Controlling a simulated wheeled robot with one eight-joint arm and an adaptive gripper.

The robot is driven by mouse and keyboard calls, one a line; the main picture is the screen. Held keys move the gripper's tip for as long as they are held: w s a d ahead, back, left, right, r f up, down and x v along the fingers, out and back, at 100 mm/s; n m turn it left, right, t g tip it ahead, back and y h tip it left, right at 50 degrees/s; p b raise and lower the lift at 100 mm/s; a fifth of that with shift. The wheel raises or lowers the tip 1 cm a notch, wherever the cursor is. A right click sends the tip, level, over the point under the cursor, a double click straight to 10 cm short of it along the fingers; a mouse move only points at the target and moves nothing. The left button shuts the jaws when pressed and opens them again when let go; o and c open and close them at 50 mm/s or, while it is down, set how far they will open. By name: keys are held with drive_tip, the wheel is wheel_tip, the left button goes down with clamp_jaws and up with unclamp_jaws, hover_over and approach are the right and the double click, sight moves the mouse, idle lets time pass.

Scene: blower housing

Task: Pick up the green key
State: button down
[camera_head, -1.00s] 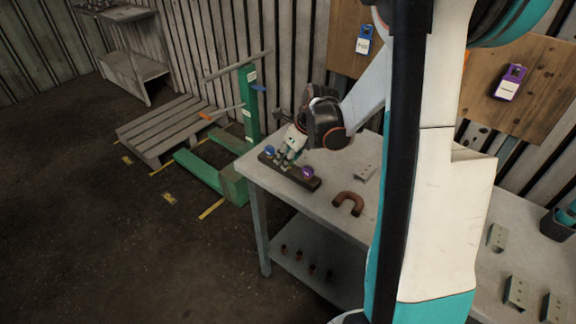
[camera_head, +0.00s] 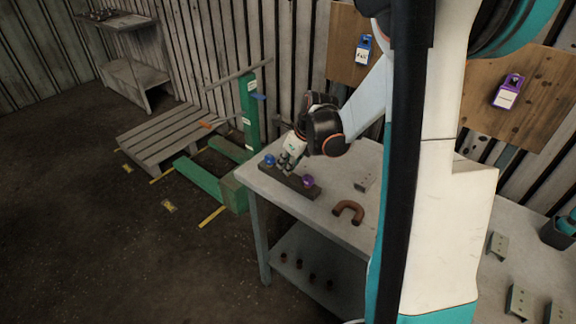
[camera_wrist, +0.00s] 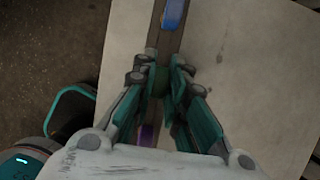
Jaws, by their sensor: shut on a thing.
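The green key (camera_wrist: 161,80) shows in the wrist view as a small dark green piece between my fingertips, mostly hidden by them. My gripper (camera_wrist: 163,76) is shut on it, over the middle of a dark holder bar (camera_wrist: 168,44). In the head view my gripper (camera_head: 287,162) reaches down to the same bar on the table's left end; the green key cannot be made out there. A blue key (camera_head: 269,160) and a purple key (camera_head: 307,181) stand at the bar's two ends. I cannot tell whether the green key still touches the bar.
The grey table (camera_head: 330,224) holds a brown U-shaped pipe (camera_head: 348,211) and a metal bracket (camera_head: 365,182) right of the bar. A green pallet jack (camera_head: 250,110) stands left behind the table.

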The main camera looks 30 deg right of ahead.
wheel_tip(320, 180, up, 19)
drive_tip(key=p, duration=0.5)
drive_tip(key=shift+p, duration=0.35)
